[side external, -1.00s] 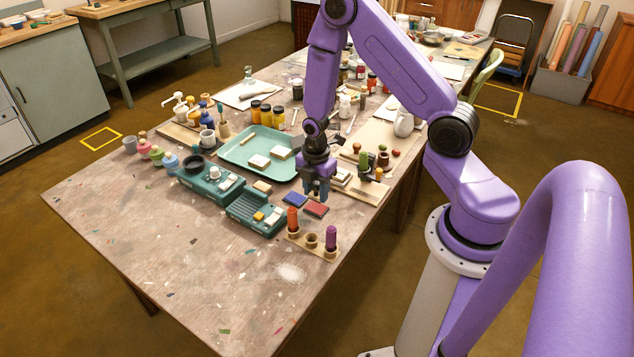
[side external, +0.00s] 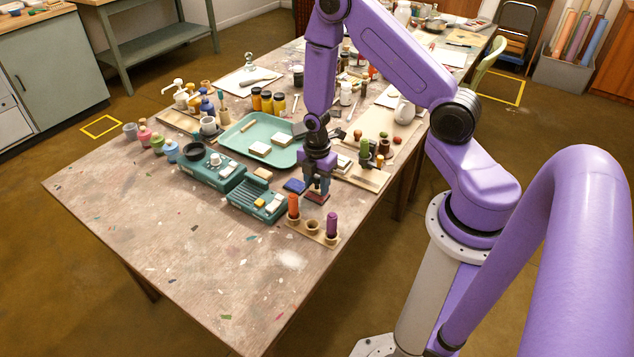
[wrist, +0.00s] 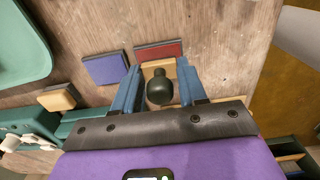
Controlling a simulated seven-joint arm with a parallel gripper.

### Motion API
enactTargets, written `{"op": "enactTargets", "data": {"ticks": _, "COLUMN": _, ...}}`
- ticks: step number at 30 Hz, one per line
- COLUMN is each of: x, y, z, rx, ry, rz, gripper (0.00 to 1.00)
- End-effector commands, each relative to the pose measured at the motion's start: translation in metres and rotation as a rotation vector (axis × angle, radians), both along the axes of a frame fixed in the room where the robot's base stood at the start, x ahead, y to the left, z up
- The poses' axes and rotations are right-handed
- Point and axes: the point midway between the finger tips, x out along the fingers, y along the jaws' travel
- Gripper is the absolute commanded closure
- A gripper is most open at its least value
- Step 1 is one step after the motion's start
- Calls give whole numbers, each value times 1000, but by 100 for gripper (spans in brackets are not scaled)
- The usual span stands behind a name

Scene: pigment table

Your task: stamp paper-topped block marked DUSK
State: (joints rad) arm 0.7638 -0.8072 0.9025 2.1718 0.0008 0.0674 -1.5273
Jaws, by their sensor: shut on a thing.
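My gripper (side external: 317,192) is shut on a stamp with a dark rounded handle (wrist: 160,88) and a tan wooden base (wrist: 154,66). The stamp is held over the red ink pad (side external: 312,199), which also shows just beyond its base in the wrist view (wrist: 158,50). I cannot tell whether the stamp touches the pad. The blue ink pad (side external: 294,186) lies to the left. Two paper-topped blocks, one nearer (side external: 259,149) and one farther (side external: 283,140), lie on the green tray (side external: 232,139). Their markings are too small to read, so I cannot tell which is DUSK.
A wooden holder (side external: 312,231) with an orange stamp (side external: 293,207) and a purple stamp (side external: 332,225) stands in front. Teal racks (side external: 258,201) are at left. A rack with green and brown stamps (side external: 364,150) stands at right. The front left tabletop is free.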

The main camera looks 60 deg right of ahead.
Motion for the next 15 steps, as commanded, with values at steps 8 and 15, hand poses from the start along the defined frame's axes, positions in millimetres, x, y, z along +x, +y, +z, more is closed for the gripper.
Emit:
{"op": "enactTargets", "data": {"ticks": 8, "x": 0, "y": 0, "z": -1, "rx": 0, "ry": 0, "rz": 0, "gripper": 78}}
{"op": "enactTargets", "data": {"ticks": 15, "x": 0, "y": 0, "z": -4, "rx": 0, "ry": 0, "rz": 0, "gripper": 78}}
